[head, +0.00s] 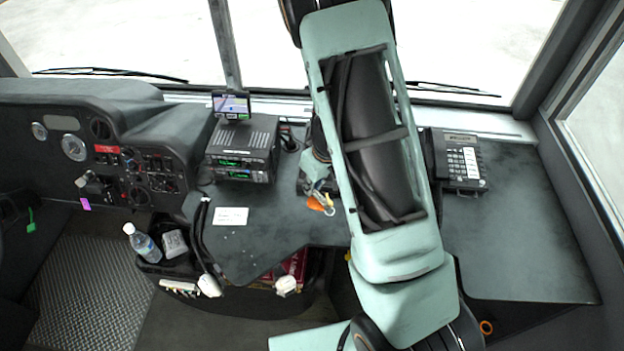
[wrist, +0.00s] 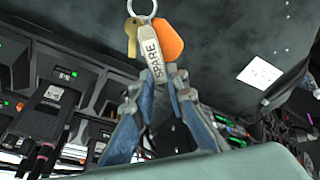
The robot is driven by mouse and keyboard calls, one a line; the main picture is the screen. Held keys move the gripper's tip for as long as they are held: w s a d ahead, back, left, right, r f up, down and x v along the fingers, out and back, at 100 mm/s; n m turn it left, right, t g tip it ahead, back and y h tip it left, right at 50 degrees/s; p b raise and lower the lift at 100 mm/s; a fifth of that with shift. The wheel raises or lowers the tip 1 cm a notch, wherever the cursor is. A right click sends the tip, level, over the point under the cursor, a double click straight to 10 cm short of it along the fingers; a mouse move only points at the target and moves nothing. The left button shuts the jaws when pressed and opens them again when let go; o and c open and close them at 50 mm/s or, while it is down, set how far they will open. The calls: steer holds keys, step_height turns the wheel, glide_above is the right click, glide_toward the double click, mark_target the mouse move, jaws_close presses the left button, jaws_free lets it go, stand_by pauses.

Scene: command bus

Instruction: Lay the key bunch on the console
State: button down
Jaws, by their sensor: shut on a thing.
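The key bunch (head: 322,203) shows in the head view just below my gripper (head: 318,180), in front of the dark grey console (head: 270,228). In the wrist view the bunch has a metal ring, a brass key (wrist: 132,38), an orange fob (wrist: 167,42) and a grey tag (wrist: 150,52) marked SPARE. My gripper (wrist: 165,76) is shut on the tag's end in that view. The ring, key and fob hang free of the fingers. I cannot tell whether the bunch touches the console. My arm hides part of the console in the head view.
A radio stack (head: 242,150) with a small screen (head: 231,105) stands left of my gripper. A white card (head: 231,216) lies on the console. A desk phone (head: 461,162) stands on the right. The console's right part (head: 515,240) is clear. Handsets hang at the front edge.

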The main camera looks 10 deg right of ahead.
mark_target(315, 192)
steer(key=shift+s+f+b, duration=0.1)
steer(key=shift+f+b, duration=0.5)
steer(key=shift+f, duration=0.75)
steer(key=b+x, duration=0.2)
steer(key=b, duration=0.1)
steer(key=b+x, duration=0.1)
steer(key=shift+s+d+f, duration=0.2)
steer(key=shift+s+f, duration=0.05)
steer(key=shift+f, duration=0.7)
steer(key=c, duration=1.8)
jaws_free()
steer(key=shift+w+p+v, duration=0.15)
steer(key=shift+p+v, duration=0.55)
steer(key=shift+p, duration=0.1)
steer(key=shift+w+p+v, duration=0.15)
steer(key=shift+p+v, duration=0.55)
steer(key=shift+p, duration=0.1)
